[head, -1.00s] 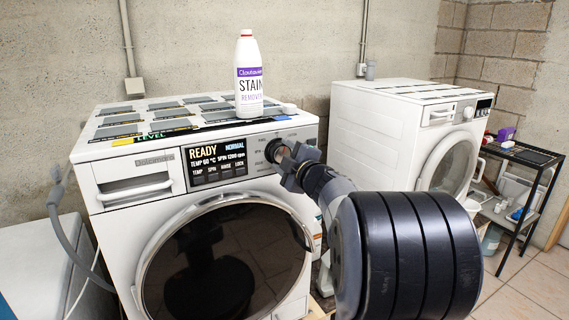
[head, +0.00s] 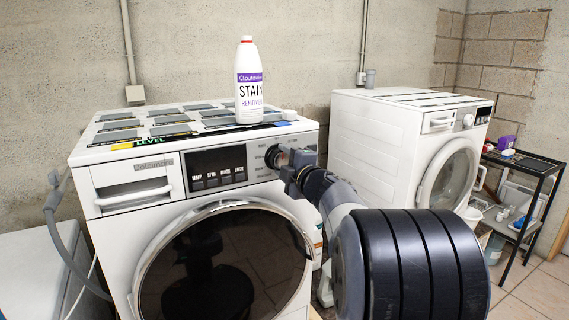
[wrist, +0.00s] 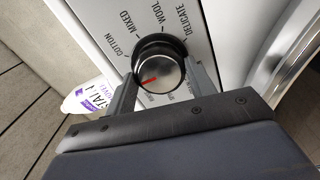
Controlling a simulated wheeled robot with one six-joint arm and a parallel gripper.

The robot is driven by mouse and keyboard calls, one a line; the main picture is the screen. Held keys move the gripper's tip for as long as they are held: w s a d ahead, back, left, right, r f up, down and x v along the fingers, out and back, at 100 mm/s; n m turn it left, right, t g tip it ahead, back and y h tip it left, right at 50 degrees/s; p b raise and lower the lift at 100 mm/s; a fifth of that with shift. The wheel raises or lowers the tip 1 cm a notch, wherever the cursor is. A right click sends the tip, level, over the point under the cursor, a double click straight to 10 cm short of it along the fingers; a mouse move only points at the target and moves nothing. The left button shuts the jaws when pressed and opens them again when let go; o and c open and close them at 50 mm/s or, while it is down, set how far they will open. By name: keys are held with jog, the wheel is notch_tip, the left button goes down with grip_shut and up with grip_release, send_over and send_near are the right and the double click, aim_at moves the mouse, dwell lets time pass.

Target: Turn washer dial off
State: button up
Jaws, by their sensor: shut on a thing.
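The front washer (head: 150,225) is white with a round dark door. Its display (head: 215,160) is dark, with only button labels such as TEMP and SPIN showing below. The dial (head: 272,157) is at the right of the display, partly hidden by my gripper (head: 290,168). In the wrist view the dial (wrist: 160,68) is a silver knob with a black rim. Its red mark points to the lower left, below the COTTON label. My gripper (wrist: 160,80) is shut on the dial, one finger on each side. Some labels near the fingers are hidden.
A white stain remover bottle (head: 249,85) stands on the front washer, with a small white cap (head: 289,114) beside it. A second white machine (head: 375,150) stands behind to the right. A black shelf rack (head: 530,160) is at the far right.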

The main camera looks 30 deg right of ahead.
jog(key=o, duration=1)
jog(key=shift+s, duration=0.1)
jog(key=s, duration=1)
jog(key=shift+s+d, duration=0.15)
jog(key=shift+s, duration=0.2)
jog(key=shift+w, duration=0.1)
jog(key=w, duration=1)
jog(key=shift+w, duration=0.35)
jog(key=shift+s, duration=0.15)
